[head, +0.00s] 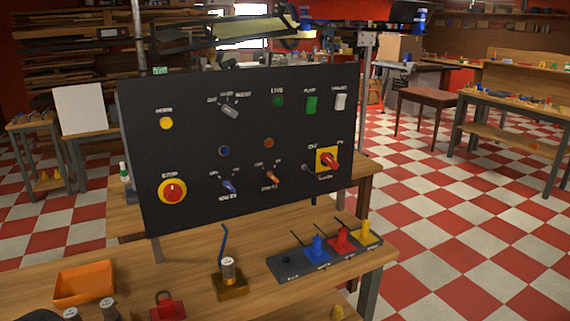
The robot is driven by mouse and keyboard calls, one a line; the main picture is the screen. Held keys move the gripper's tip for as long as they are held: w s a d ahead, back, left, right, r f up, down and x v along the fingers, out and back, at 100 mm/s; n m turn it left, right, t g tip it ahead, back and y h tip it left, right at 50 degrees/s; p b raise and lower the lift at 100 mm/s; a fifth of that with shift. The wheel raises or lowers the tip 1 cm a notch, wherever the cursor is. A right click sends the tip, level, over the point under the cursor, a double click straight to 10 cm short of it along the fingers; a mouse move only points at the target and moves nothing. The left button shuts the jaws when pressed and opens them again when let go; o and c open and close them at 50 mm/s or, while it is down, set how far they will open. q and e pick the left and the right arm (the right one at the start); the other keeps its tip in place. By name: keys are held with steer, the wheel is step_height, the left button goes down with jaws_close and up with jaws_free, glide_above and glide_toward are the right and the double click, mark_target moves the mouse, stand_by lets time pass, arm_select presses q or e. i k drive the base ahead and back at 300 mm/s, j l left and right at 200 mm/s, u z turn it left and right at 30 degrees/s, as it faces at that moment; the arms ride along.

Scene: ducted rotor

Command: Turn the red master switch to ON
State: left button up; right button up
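The red master switch (329,161) is a red rotary handle on a yellow square plate, at the lower right of the upright black control panel (190,100). The handle looks tilted, its end pointing to the lower right. Small labels stand above the plate, one at its upper left and one at its upper right; they are too small to read surely. Neither of my grippers is in the head view. Nothing covers the switch.
A wooden bench (200,255) stands in front of the panel. On it are an orange tray (84,283), a spool on a stand (229,280), a red padlock-like block (168,308) and a dark strip with blue, red and yellow plugs (290,265). Checkered floor is open to the right.

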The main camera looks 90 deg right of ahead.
mark_target(327, 159)
steer(key=z, duration=3.2)
steer(key=i+l, duration=0.15)
steer(key=l, duration=0.25)
steer(key=i+l, duration=0.15)
steer(key=l, duration=0.25)
steer(key=i+l, duration=0.1)
steer(key=l, duration=0.3)
steer(key=i+l, duration=0.15)
steer(key=l, duration=0.25)
steer(key=i+l, duration=0.15)
steer(key=l, duration=0.25)
steer(key=i+l, duration=0.15)
steer(key=l, duration=0.25)
steer(key=i+l, duration=0.1)
steer(key=l, duration=0.3)
